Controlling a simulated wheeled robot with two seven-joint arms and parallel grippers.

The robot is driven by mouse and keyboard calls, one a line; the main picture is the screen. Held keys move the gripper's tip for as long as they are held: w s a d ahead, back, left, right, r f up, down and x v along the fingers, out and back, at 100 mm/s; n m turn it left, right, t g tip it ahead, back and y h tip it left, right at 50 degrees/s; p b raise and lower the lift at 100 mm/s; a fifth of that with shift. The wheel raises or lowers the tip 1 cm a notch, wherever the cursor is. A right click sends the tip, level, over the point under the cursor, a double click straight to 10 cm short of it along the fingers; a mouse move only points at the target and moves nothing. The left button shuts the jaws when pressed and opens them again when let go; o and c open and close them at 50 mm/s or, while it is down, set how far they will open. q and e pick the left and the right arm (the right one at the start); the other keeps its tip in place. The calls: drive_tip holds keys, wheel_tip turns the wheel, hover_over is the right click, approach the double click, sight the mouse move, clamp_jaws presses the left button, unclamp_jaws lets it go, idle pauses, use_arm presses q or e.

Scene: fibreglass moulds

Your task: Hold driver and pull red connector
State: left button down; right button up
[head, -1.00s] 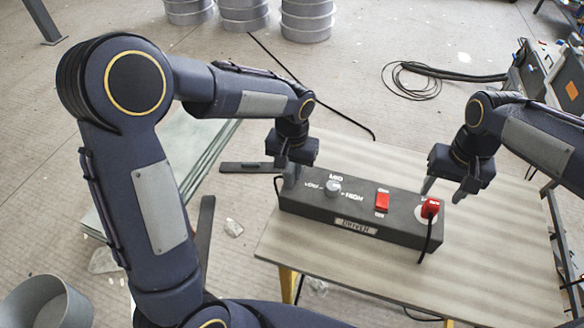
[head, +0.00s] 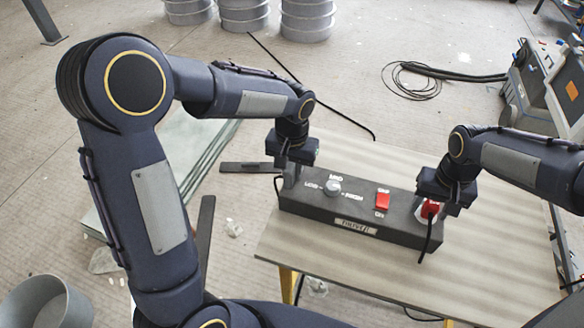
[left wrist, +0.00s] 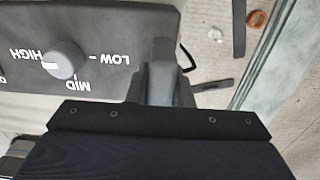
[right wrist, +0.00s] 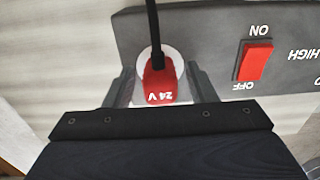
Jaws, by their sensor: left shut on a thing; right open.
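The driver (head: 340,226) is a long dark box on the table, with a grey LOW-MID-HIGH knob (head: 333,187) and a red ON/OFF switch (head: 382,201). My left gripper (head: 290,178) is shut on the driver's left end; it also shows in the left wrist view (left wrist: 160,75). The red connector (right wrist: 159,86), marked 24 V, sits in a round white socket (right wrist: 176,62) at the driver's right end, with a black cable. My right gripper (right wrist: 158,85) is open, its fingers on either side of the connector. In the head view it partly hides the connector (head: 430,209).
The table (head: 475,270) is bare in front of and right of the driver. The connector's black cable (head: 428,243) hangs over the driver's front. Glass sheets (head: 195,150) lie left of the table. Equipment cases (head: 540,90) stand at the right.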

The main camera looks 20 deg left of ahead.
sight(434, 203)
idle(0.7)
clamp_jaws()
drive_tip(key=shift+r, duration=3.05)
drive_tip(key=shift+r, duration=2.5)
use_arm(q)
drive_tip(key=c, duration=1.2)
unclamp_jaws()
